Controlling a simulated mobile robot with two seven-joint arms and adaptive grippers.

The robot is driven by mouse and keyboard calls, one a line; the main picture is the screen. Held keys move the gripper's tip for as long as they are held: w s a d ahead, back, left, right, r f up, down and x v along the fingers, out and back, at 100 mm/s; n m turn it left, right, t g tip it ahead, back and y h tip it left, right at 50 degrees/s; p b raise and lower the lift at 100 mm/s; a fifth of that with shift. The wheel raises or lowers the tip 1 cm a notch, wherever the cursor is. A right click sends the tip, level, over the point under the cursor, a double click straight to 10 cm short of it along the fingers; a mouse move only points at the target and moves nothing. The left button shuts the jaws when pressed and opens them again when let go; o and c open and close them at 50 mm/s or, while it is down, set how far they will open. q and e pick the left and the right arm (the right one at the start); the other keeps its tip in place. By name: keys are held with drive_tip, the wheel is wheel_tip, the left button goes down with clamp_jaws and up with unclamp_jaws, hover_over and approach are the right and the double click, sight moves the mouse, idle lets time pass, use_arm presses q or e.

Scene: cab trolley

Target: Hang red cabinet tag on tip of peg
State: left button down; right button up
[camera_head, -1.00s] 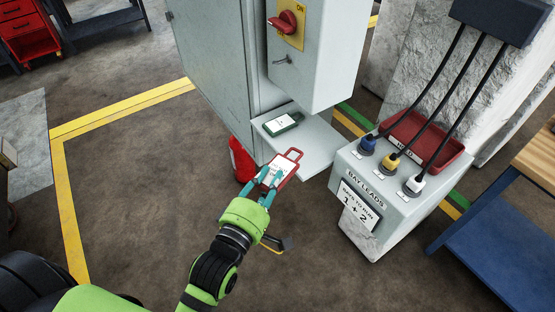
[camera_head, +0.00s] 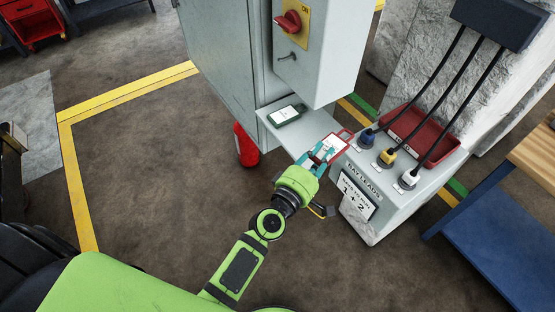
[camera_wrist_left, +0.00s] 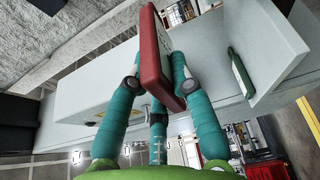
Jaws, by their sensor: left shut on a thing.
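The red cabinet tag (camera_head: 336,149) has a white label and a loop at its far end. My left gripper (camera_head: 322,157) is shut on it, with teal fingers on both sides, above the right end of the cabinet's shelf. In the left wrist view the tag (camera_wrist_left: 151,50) stands edge-on between the fingers (camera_wrist_left: 157,72). The peg (camera_head: 291,57) is a short dark piece on the cabinet front below the red switch; nothing hangs on it. My right gripper is not in view.
The bay leads box (camera_head: 400,200), with plugged cables and a red tray (camera_head: 432,139), stands close right of my gripper. A red cylinder (camera_head: 246,147) stands by the cabinet.

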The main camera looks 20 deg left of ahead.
use_arm(q)
drive_tip(key=w+a+f+b, duration=0.4)
drive_tip(key=a+f+b, duration=0.6)
drive_tip(key=b, duration=0.2)
drive_tip(key=shift+w+a+f, duration=0.3)
drive_tip(key=shift+w+a, duration=0.05)
drive_tip(key=shift+f+b, duration=0.3)
drive_tip(key=shift+b, duration=0.2)
drive_tip(key=c, duration=1.1)
unclamp_jaws()
drive_tip(key=shift+r, duration=0.1)
drive_tip(key=b+v, duration=0.1)
drive_tip(key=v, duration=0.6)
drive_tip(key=shift+f+b, duration=0.2)
drive_tip(key=shift+b, duration=0.1)
